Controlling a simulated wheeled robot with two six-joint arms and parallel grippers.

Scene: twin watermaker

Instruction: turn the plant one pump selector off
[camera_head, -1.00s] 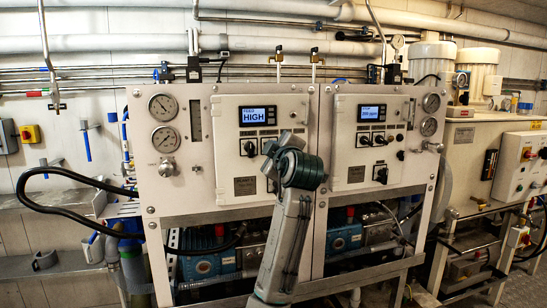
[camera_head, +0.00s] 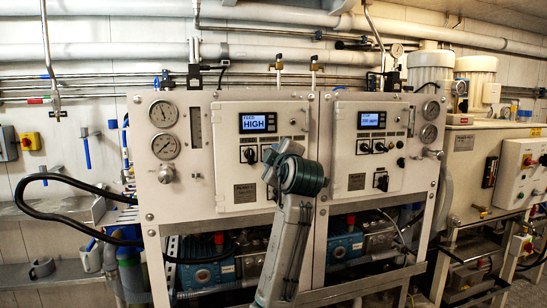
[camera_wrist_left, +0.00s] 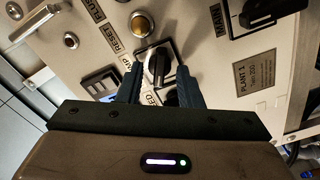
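The plant one panel (camera_head: 232,175) is the left of two white panels, with a display reading HIGH. In the left wrist view, a black pump selector (camera_wrist_left: 157,66) has its handle roughly upright in the picture, beside a partly covered label ending in "MP". My left gripper (camera_wrist_left: 160,82) is open, with one finger on each side of this selector; contact is not clear. A second black knob (camera_wrist_left: 171,99) by a FEED label is partly hidden between the fingers. In the head view, my arm hides the fingertips. My right gripper is not in view.
A round lamp or button (camera_wrist_left: 141,24) and a rocker switch (camera_wrist_left: 100,84) sit near the fingers. The black MAIN switch (camera_wrist_left: 262,12) and PLANT 1 nameplate (camera_wrist_left: 256,72) are to the right. The plant two panel (camera_head: 345,190) stands right of plant one.

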